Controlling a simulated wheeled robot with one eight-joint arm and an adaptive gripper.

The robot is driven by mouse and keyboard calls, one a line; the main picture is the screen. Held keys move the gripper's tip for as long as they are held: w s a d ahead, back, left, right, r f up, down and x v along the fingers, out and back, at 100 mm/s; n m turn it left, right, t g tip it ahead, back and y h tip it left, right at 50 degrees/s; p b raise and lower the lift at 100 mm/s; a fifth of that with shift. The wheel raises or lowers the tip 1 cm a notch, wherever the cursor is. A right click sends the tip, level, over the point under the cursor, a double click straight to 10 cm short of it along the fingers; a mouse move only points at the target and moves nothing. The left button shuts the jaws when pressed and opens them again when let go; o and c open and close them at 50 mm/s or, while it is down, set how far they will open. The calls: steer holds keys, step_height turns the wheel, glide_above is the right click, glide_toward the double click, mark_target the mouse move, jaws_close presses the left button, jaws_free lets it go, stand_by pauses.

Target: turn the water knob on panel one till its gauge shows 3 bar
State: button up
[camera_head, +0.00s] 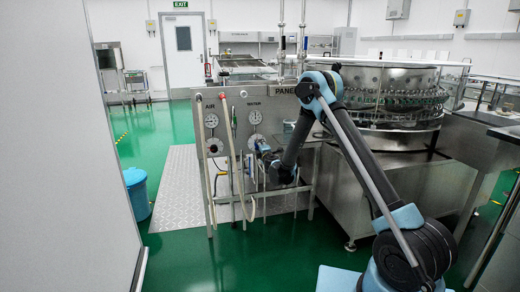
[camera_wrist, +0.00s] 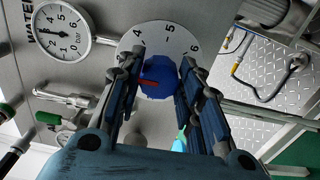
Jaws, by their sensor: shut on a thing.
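The blue water knob (camera_wrist: 157,72) with a red pointer mark sits on a round white dial (camera_wrist: 165,36) numbered 4, 5, 6 in the wrist view. My gripper (camera_wrist: 160,68) has one finger on each side of the knob and is shut on it. The water gauge (camera_wrist: 62,30), marked bar, is at the upper left; its needle points left, around the 3, as far as the small tilted numbers let me tell. In the head view the water gauge (camera_head: 255,117) is on the steel panel (camera_head: 234,105), above my gripper (camera_head: 262,147), which hides the knob.
Pale hoses (camera_head: 240,175) hang in front of the panel, close to my gripper. A round steel washer (camera_head: 390,95) stands to the right. A blue bin (camera_head: 137,192) stands at the left.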

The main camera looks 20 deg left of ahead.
steer(key=shift+w+d, duration=0.1)
steer(key=shift+d, duration=0.1)
stand_by(0.3)
steer(key=o, duration=1.1)
steer(key=shift+f, duration=0.15)
steer(key=shift+c, duration=0.2)
steer(key=shift+a, duration=0.1)
steer(key=v, duration=1.2)
steer(key=shift+a, duration=0.1)
